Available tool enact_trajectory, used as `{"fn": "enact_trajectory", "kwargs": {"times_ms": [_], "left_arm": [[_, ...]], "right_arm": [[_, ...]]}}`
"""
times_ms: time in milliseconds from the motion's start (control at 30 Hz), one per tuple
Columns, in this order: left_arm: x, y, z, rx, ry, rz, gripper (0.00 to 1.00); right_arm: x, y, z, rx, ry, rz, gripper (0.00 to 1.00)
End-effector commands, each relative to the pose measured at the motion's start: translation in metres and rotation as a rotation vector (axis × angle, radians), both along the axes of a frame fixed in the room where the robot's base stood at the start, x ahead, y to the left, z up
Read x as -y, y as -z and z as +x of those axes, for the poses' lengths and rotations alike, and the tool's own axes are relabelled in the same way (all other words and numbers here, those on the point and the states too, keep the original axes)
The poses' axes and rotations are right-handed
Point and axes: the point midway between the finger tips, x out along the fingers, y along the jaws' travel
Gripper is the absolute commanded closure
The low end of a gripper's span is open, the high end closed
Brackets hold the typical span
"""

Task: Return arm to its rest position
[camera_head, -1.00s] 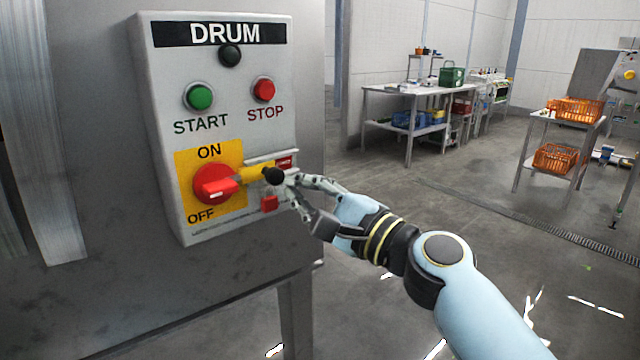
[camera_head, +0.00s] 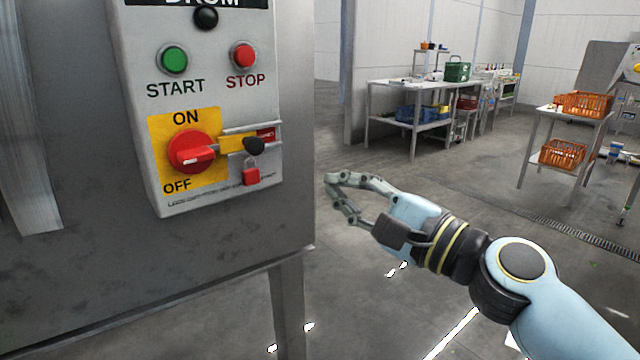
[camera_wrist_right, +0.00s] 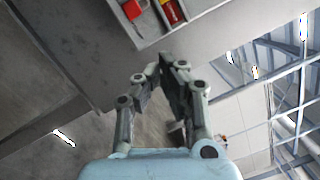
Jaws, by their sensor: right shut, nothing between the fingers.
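My right arm comes in from the lower right in the head view. Its gripper (camera_head: 330,198) is shut and empty, to the right of the drum control panel (camera_head: 140,110) and apart from it. In the right wrist view the gripper's fingertips (camera_wrist_right: 168,62) come together with nothing between them. The panel carries a red rotary switch (camera_head: 190,152) on a yellow plate, with a yellow bar and black knob (camera_head: 254,146) beside it. A red padlock (camera_head: 251,176) hangs below the knob. My left gripper is not in view.
The panel is mounted on a grey metal cabinet (camera_head: 80,270) with a leg below. Open floor (camera_head: 430,175) lies behind my right arm.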

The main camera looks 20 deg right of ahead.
Motion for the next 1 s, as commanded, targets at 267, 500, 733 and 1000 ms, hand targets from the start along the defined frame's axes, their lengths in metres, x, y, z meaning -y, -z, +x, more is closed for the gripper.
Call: {"fn": "enact_trajectory", "kwargs": {"times_ms": [267,500,733,1000], "left_arm": [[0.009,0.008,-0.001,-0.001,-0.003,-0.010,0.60],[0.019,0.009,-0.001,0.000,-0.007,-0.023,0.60],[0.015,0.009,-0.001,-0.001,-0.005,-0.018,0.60],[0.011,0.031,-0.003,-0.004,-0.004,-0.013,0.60]], "right_arm": [[0.010,0.003,-0.020,0.000,0.000,0.001,1.00],[0.010,0.002,-0.020,0.000,0.000,0.001,1.00],[0.010,0.004,-0.020,0.000,0.000,0.001,1.00],[0.023,0.122,-0.017,-0.170,0.052,-0.079,1.00]]}}
